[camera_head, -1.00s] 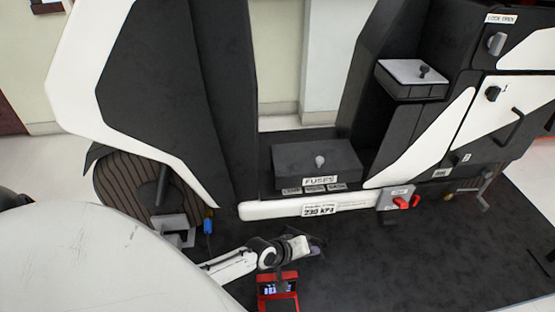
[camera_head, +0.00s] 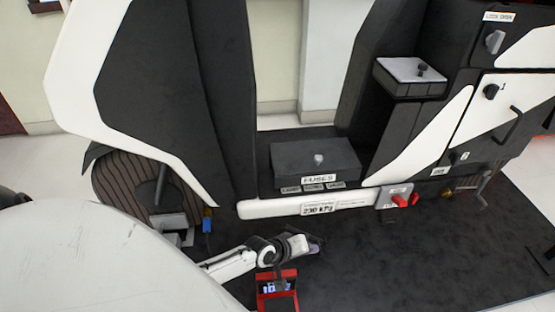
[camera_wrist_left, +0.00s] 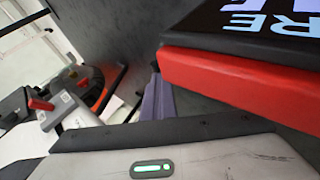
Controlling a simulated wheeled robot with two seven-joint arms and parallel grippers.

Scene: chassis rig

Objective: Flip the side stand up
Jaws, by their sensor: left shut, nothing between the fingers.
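The white and black vehicle stands across the head view. A grey labelled bracket (camera_head: 392,195) with a red lever (camera_head: 404,200) sits at its lower edge, with a small dark piece below it on the floor side. I cannot tell for sure whether this is the side stand. The red lever also shows at the left of the left wrist view (camera_wrist_left: 40,103). My left gripper (camera_head: 317,245) is shut and empty, low in front of the vehicle's white sill, left of the bracket and apart from it. My right gripper is out of view.
A red box with a dark top (camera_head: 277,292) is just below my left gripper and looms close in the left wrist view (camera_wrist_left: 240,78). A fuse box (camera_head: 315,160) sits on the footboard.

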